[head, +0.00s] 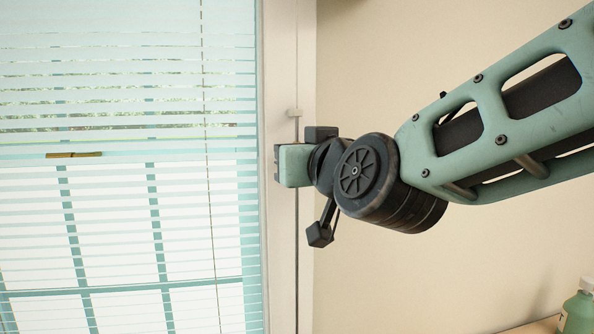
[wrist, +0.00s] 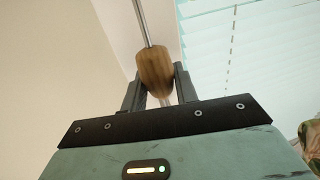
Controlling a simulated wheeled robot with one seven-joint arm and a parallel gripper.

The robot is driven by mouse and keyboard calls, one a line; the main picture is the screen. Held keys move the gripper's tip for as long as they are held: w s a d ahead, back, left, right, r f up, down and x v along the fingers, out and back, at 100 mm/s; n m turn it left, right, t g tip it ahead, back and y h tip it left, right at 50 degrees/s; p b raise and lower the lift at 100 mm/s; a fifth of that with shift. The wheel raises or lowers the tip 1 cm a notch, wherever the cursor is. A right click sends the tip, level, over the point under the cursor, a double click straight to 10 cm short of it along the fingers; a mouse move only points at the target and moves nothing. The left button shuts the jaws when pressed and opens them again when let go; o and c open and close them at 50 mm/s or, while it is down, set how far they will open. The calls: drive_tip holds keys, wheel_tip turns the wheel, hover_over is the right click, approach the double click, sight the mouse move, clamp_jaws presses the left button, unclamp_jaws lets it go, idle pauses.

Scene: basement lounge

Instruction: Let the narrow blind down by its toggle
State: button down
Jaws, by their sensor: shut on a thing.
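A wooden toggle (wrist: 155,70) hangs on a thin grey cord (wrist: 143,20) in the wrist view. My gripper (wrist: 157,86) is shut on it, with one dark finger on each side. In the head view my gripper (head: 291,165) is in front of the window's right frame, and its fingers and the toggle are hidden there. The cord also shows in the head view (head: 297,270), running down the frame. A pale slatted blind (head: 110,215) covers the window on the left in the head view. I cannot tell whether it is the narrow blind.
A green bottle (head: 579,308) stands at the lower right corner. The plain wall (head: 440,270) below my arm is clear. Patterned fabric (wrist: 310,138) shows at the wrist view's right edge.

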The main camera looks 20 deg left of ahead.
drive_tip(key=shift+r, duration=0.75)
drive_tip(key=c, duration=1.1)
unclamp_jaws()
drive_tip(key=shift+s+d, duration=0.15)
drive_tip(key=shift+s, duration=0.05)
drive_tip(key=b+v, duration=0.2)
drive_tip(key=v, duration=1.5)
drive_tip(key=shift+b, duration=0.4)
